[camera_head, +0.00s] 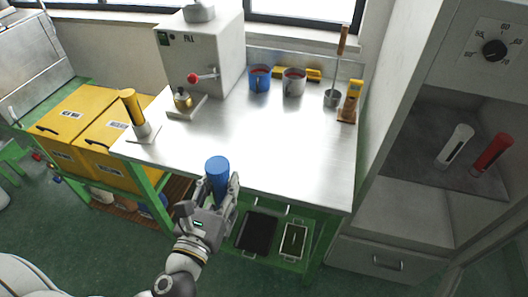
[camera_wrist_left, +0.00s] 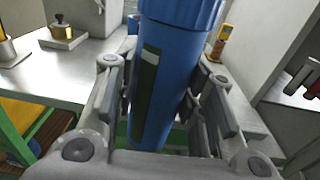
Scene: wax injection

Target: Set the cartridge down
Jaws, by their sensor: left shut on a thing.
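The blue cartridge (camera_head: 217,172) stands upright in my left gripper (camera_head: 218,190), in front of the metal table's front edge. In the left wrist view the cartridge (camera_wrist_left: 165,75) fills the middle, with a dark slot on its side, and the gripper fingers (camera_wrist_left: 165,110) close on it from both sides. The metal tabletop (camera_head: 270,140) lies beyond the gripper. Its middle is bare. The lower end of the cartridge is partly hidden by the gripper in the head view. My right gripper is not in view.
A yellow cartridge (camera_head: 131,107) stands in a holder at the table's left. White (camera_head: 455,147) and red (camera_head: 492,153) cartridges are in the right cabinet.

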